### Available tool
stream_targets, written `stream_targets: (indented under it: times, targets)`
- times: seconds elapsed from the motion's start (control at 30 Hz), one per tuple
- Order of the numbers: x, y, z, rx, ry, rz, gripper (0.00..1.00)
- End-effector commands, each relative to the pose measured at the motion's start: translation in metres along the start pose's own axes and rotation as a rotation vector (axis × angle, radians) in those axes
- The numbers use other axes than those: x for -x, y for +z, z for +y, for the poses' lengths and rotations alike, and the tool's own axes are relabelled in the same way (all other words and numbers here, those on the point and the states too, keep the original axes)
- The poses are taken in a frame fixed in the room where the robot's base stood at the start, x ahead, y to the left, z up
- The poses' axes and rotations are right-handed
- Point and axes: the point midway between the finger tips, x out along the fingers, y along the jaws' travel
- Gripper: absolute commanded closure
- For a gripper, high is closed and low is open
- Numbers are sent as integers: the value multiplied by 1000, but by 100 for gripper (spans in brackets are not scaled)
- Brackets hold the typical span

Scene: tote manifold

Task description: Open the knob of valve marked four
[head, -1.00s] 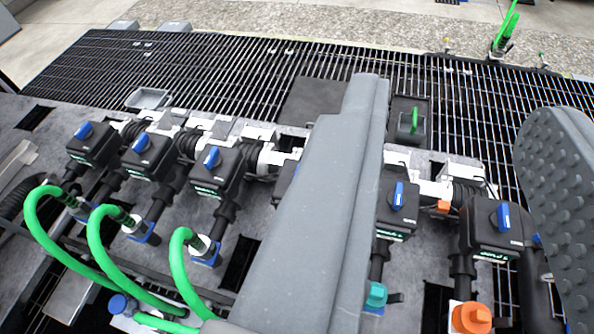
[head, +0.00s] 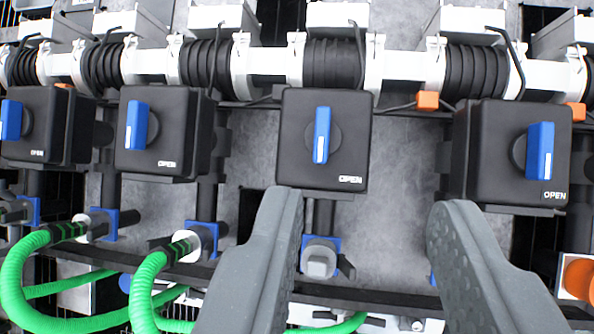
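Several black valve boxes sit in a row, each with a blue knob on its front and the word OPEN at its lower right. The knobs are at far left (head: 12,120), left (head: 138,125), centre (head: 321,135) and right (head: 540,150). All handles stand about upright. No number is readable, so I cannot tell which valve is marked four. My gripper (head: 364,208) is open and empty. Its left fingertip overlaps the lower edge of the centre valve box (head: 350,110) in the picture; its right fingertip is below and left of the right valve box (head: 470,150).
Green hoses (head: 25,262) curve up to fittings at lower left. A white and black ribbed pipe (head: 335,62) runs behind the valves along the top. An orange cap (head: 578,278) is at lower right. Bare grey panel (head: 400,160) shows between the centre and right valves.

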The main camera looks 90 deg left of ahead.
Motion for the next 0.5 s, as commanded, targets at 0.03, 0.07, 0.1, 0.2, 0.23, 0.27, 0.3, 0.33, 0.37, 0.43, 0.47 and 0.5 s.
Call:
stream_targets:
  times: [0.03, 0.07, 0.1, 0.2, 0.23, 0.27, 0.3, 0.33, 0.37, 0.43, 0.47, 0.5]
  targets:
    - [-11, 4, -7, 4, 4, -36, 65]
    - [-19, 8, -10, 6, 7, -55, 65]
    - [-30, 13, -14, 7, 11, -80, 65]
    - [-48, 24, -21, 8, 20, -126, 65]
    - [-52, 27, -23, 9, 22, -137, 65]
    - [-56, 30, -24, 10, 24, -147, 65]
    - [-60, 33, -26, 11, 26, -157, 65]
    - [-63, 35, -26, 11, 28, -163, 65]
    - [-64, 36, -27, 11, 28, -167, 65]
    - [-69, 38, -28, 11, 30, -172, 65]
    - [-70, 39, -28, 11, 30, -173, 65]
    - [-74, 39, -28, 11, 30, -173, 65]
